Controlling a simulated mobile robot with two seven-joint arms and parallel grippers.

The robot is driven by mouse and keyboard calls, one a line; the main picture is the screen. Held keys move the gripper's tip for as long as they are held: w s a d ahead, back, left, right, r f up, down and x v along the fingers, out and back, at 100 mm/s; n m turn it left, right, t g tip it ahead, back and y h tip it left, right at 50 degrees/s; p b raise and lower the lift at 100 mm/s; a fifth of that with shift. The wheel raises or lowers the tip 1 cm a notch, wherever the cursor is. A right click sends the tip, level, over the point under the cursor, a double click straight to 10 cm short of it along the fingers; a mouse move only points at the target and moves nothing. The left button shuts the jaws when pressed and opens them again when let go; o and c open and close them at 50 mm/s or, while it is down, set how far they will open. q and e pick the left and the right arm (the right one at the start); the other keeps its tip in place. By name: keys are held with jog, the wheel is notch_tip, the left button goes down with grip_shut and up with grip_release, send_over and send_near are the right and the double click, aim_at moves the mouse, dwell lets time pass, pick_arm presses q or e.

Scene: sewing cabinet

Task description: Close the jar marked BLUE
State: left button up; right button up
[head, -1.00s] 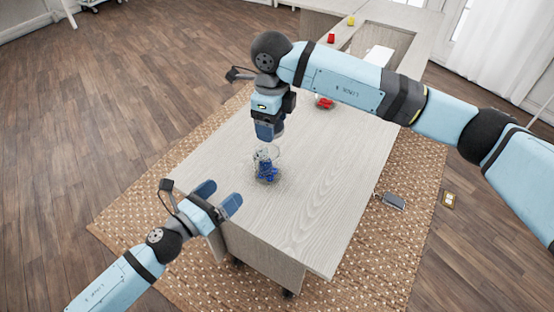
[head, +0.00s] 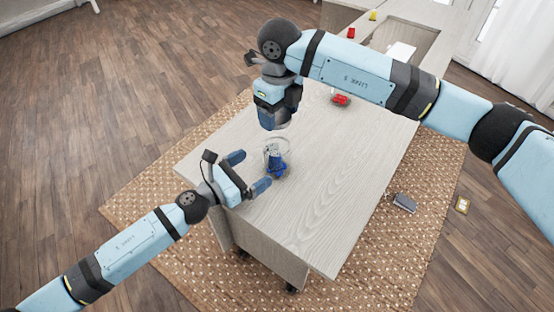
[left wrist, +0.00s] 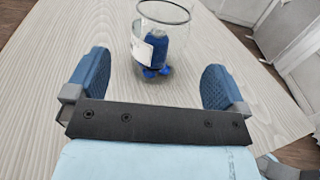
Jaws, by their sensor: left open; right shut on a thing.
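A clear glass jar (head: 284,144) with blue things in it stands upright on the table. In the left wrist view the jar (left wrist: 163,14) has an open rim, a white label whose text I cannot read, and a blue spool (left wrist: 166,47) with small blue pieces inside. My left gripper (head: 250,172) is open beside the jar; its fingers (left wrist: 158,85) point towards the jar but are still short of it. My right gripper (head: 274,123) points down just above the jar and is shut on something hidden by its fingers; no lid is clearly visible.
The wooden tabletop (head: 330,180) is clear around the jar. Red things (head: 341,100) sit farther back on it. A red object (head: 351,32) and a yellow object (head: 373,16) stand on the far surface. A grey object (head: 404,203) lies off the table's right side.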

aim_at(267, 160)
pick_arm(q)
jog(key=x, duration=0.8)
jog(key=shift+a, duration=0.1)
jog(key=c, duration=1.3)
jog(key=shift+o, duration=0.2)
pick_arm(e)
jog(key=shift+f, duration=2.5)
